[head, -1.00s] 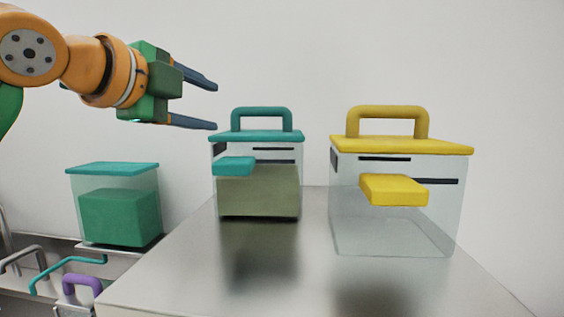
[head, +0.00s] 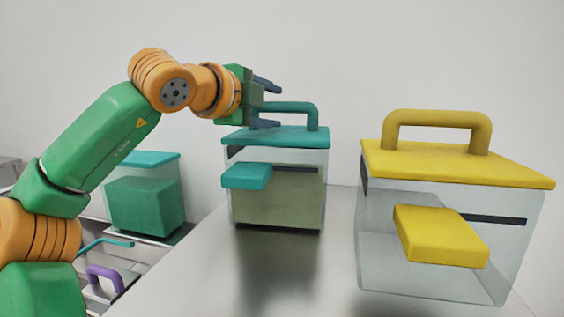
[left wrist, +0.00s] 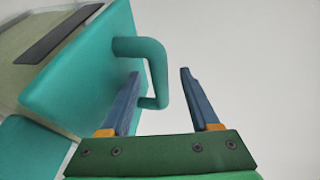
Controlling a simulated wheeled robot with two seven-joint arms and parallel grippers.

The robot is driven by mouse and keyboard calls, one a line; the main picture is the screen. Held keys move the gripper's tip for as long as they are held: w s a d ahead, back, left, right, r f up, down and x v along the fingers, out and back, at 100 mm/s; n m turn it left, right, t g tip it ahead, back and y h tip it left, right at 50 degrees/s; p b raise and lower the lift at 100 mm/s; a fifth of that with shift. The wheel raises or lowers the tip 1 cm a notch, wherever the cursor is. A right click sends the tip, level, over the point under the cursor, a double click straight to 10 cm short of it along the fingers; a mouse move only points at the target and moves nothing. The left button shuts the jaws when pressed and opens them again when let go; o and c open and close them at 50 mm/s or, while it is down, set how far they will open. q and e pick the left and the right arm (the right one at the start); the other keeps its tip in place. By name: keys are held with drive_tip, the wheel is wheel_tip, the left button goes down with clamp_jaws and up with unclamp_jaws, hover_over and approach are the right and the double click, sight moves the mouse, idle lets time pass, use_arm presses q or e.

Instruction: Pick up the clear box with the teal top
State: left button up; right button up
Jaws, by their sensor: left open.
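The clear box with the teal top (head: 277,137) stands upright on the metal table, with a teal arched handle (head: 295,107), a teal front block and an olive block inside. Its lid (left wrist: 80,75) and handle (left wrist: 157,70) fill the upper left of the left wrist view. My left gripper (head: 275,104) is open at the handle's left end, one finger above the bar and one below. In the left wrist view my left gripper (left wrist: 160,73) has the bar between its fingers, not clamped. My right gripper is not in view.
A clear box with a yellow top (head: 455,164) stands close on the right of the table (head: 280,275). Another teal-lidded box (head: 150,160) sits lower at left, partly behind my arm. A purple handle (head: 105,276) and a teal bar (head: 105,243) show below it.

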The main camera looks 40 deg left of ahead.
use_arm(q)
drive_tip(key=shift+s+d, duration=0.1)
drive_tip(key=shift+s, duration=0.2)
clamp_jaws()
drive_tip(key=shift+r, duration=0.15)
idle(0.9)
